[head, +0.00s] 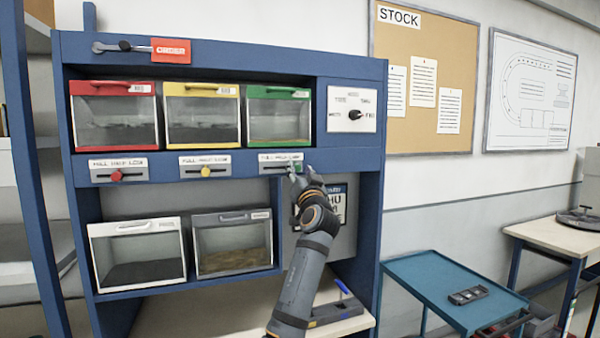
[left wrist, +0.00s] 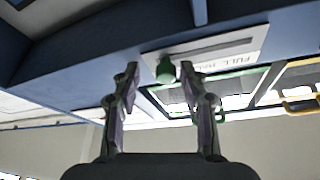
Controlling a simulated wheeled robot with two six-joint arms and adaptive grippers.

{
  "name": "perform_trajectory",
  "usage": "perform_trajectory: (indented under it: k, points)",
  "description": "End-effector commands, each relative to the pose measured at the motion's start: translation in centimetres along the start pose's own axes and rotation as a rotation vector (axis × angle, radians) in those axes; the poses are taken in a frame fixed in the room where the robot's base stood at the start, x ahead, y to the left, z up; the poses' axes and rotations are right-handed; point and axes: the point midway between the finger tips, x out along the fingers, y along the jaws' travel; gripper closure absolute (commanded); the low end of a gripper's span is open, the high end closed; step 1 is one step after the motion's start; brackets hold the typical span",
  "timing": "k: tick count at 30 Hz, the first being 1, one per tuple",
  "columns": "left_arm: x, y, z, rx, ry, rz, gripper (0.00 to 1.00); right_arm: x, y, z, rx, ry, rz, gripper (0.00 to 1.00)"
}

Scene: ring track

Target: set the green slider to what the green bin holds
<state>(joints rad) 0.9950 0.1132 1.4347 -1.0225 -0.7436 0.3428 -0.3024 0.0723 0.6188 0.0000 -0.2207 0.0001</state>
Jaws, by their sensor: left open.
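The green bin (head: 279,117), clear-fronted with a green rim, sits at the right end of the upper shelf. It holds something dull grey-green, but its level is hard to tell. Below it is the green slider's label plate (head: 272,157). The slider's green knob (left wrist: 165,70) shows in the left wrist view near the left end of its slot. My left gripper (head: 297,173) is at the right end of this plate. In the left wrist view its fingers (left wrist: 160,72) are open on either side of the knob, with gaps visible. My right gripper is not in view.
The red bin (head: 114,116) and yellow bin (head: 202,114) stand left, with red (head: 116,176) and yellow knobs (head: 206,171) below. A dial panel (head: 366,109) is to the right. Two bins (head: 137,252) (head: 232,243) stand lower. A blue cart (head: 425,285) is at right.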

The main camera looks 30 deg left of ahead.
Motion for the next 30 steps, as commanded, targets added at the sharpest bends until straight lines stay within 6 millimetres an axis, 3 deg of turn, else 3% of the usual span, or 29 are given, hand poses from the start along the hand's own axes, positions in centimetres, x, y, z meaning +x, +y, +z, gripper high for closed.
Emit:
perform_trajectory:
  k: [5,19,24,30]
  points:
    - [-0.7,0.1,0.0,0.000,0.000,0.000,0.57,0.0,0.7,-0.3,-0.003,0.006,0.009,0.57]
    - [-10.6,0.3,0.1,-0.003,-0.002,0.004,0.57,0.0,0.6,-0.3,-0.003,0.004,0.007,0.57]
    - [-11.9,0.2,0.0,-0.001,-0.001,0.002,0.57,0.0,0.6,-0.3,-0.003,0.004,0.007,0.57]
    - [-12.0,0.2,0.0,0.001,0.000,0.001,0.57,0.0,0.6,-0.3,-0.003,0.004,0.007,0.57]
